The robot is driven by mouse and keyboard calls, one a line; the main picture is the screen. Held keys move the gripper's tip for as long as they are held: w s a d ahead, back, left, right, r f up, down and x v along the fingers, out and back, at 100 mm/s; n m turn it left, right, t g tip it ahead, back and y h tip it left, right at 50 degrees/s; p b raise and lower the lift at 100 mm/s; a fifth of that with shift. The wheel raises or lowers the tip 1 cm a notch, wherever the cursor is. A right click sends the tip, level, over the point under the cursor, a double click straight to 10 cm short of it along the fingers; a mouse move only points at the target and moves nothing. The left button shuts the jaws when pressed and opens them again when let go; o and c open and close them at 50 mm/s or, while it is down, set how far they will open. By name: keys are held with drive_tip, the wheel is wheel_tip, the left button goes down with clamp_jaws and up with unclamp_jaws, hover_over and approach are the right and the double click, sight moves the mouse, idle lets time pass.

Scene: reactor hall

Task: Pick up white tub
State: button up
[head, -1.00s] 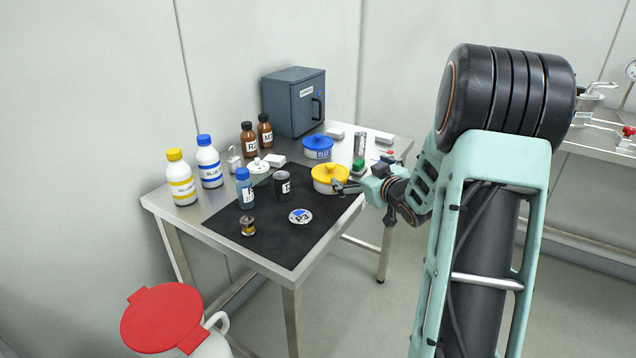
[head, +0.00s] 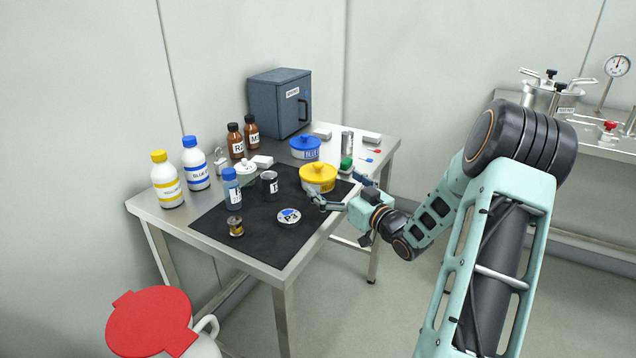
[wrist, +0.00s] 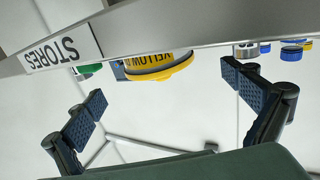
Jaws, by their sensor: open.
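A white round tub with a white lid (head: 246,168) appears to stand at the back of the black mat, partly hidden behind a blue-capped bottle (head: 232,188). My gripper (head: 336,194) is open and empty at the table's right edge, close to the yellow tub (head: 318,176) and well to the right of the white one. In the wrist view, the two fingers of my gripper (wrist: 175,108) are spread wide, with the table edge and the yellow tub (wrist: 160,68) beyond them. I cannot make out the white tub in the wrist view.
A dark canister (head: 269,185), a brass spool (head: 236,227) and a P3 disc (head: 289,217) occupy the mat (head: 262,238). A blue tub (head: 305,149), brown bottles (head: 251,133) and a grey cabinet (head: 281,101) stand behind. The mat's front is mostly clear.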

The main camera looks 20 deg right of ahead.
sight(318, 178)
drive_tip(key=w, duration=0.3)
drive_tip(key=w+a+b, duration=0.1)
drive_tip(key=w, duration=0.1)
drive_tip(key=shift+f, duration=0.2)
drive_tip(key=shift+c, duration=0.4)
drive_tip(key=c, duration=1.3)
